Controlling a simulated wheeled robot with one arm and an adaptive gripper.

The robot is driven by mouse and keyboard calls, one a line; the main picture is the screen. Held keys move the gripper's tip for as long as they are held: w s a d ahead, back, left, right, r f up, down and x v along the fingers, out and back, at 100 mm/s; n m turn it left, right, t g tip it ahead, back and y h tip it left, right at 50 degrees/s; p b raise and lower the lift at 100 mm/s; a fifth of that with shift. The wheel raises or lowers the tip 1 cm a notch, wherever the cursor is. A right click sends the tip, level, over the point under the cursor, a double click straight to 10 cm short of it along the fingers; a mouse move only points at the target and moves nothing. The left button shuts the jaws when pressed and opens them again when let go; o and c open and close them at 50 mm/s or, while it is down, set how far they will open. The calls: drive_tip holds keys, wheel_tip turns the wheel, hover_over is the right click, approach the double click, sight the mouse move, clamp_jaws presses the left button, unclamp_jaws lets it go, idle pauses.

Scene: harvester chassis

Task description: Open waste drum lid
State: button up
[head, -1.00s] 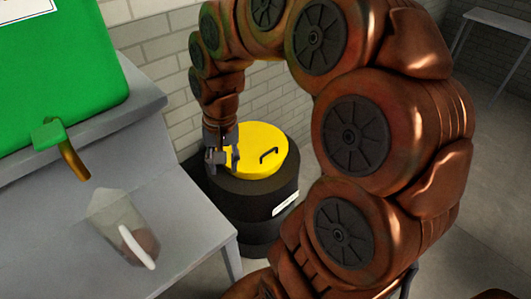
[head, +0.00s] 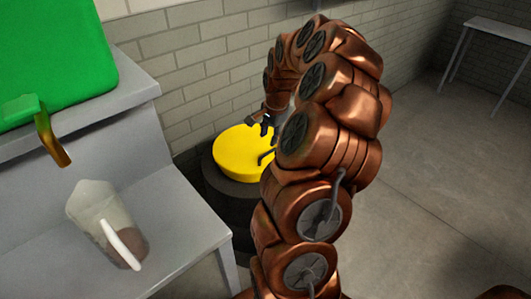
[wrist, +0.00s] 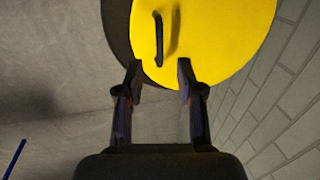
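The waste drum (head: 236,191) is dark and stands on the floor beyond the grey bench. Its round yellow lid (head: 232,150) lies on top of it. A black bar handle (head: 265,157) is on the lid, partly beside my arm in the head view. My gripper (head: 268,124) is over the lid's far edge. In the wrist view my gripper (wrist: 160,72) has its two fingers apart with nothing between them. The fingertips overlap the lid's near edge (wrist: 215,45) there, and the handle (wrist: 158,40) lies just ahead, in line with the gap. Contact with the lid cannot be told.
A brick wall (head: 205,65) is close behind the drum.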

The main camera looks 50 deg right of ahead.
sight(267, 153)
drive_tip(key=shift+w+d+f+p, duration=0.15)
drive_tip(key=shift+w+f, duration=0.05)
drive_tip(key=shift+f, duration=1.15)
drive_tip(key=shift+w+d+f+p, duration=0.15)
drive_tip(key=shift+w+f, duration=0.1)
drive_tip(key=shift+f, duration=1.05)
drive_tip(key=shift+w+d+f+p, duration=0.1)
drive_tip(key=shift+w+f+p, duration=0.1)
drive_tip(key=shift+f, duration=1.15)
drive_tip(key=shift+c, duration=0.3)
clamp_jaws()
